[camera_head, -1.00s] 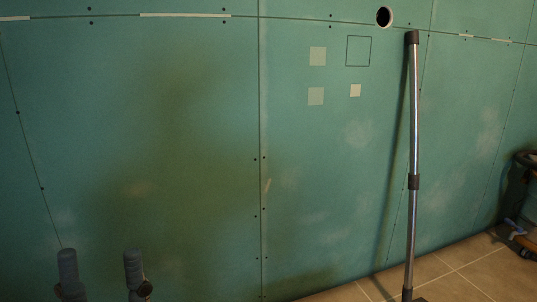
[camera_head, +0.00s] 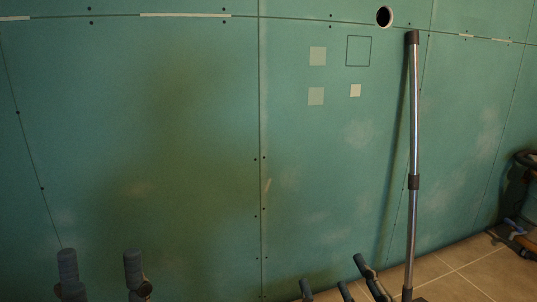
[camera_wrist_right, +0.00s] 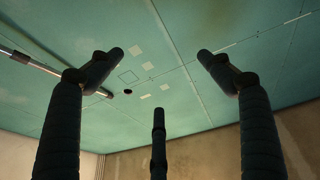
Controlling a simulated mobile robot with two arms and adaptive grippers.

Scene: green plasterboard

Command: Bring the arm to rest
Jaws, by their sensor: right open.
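My left gripper (camera_head: 100,268) shows at the bottom left of the head view. Two of its dark fingers point up, well apart, with nothing between them. My right gripper (camera_head: 332,279) shows at the bottom, right of centre, with several dark fingertips just inside the picture. In the right wrist view, the right gripper (camera_wrist_right: 162,56) has three fingers spread wide, empty, with the green wall behind them. The lower parts of both grippers are cut off in the head view.
A green plasterboard wall (camera_head: 180,130) fills most of the head view. A metal pole (camera_head: 414,120) leans on it at the right, near a round hole (camera_head: 384,17). Tiled floor (camera_head: 455,275) shows at bottom right, with a dark object (camera_head: 520,195) at the edge.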

